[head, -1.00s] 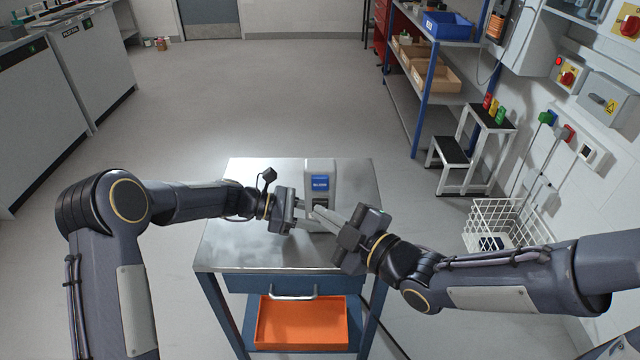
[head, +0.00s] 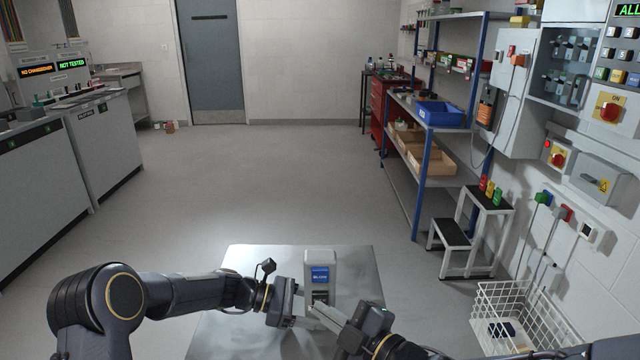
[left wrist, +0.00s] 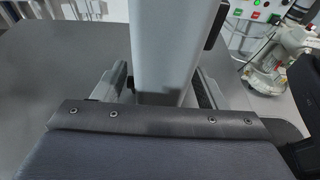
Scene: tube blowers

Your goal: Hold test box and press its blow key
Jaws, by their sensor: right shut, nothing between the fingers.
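The test box (head: 321,260), a light grey upright case with a blue label on its front, stands on the metal-topped cart (head: 240,262). A small dark area (head: 320,296) is below the label. My left gripper (head: 302,303) reaches in from the left at the box's lower part. In the left wrist view the grey box (left wrist: 170,45) stands between the two fingers, which look closed on its sides. My right gripper (head: 322,312) is shut and empty, its fingertips close to the lower front of the box. I cannot tell whether they touch it.
A white wire basket (head: 520,315) and a step stool (head: 470,235) stand at the right. Blue-framed shelving (head: 422,170) is behind them. Grey cabinets (head: 100,150) line the left. The floor beyond the cart is clear.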

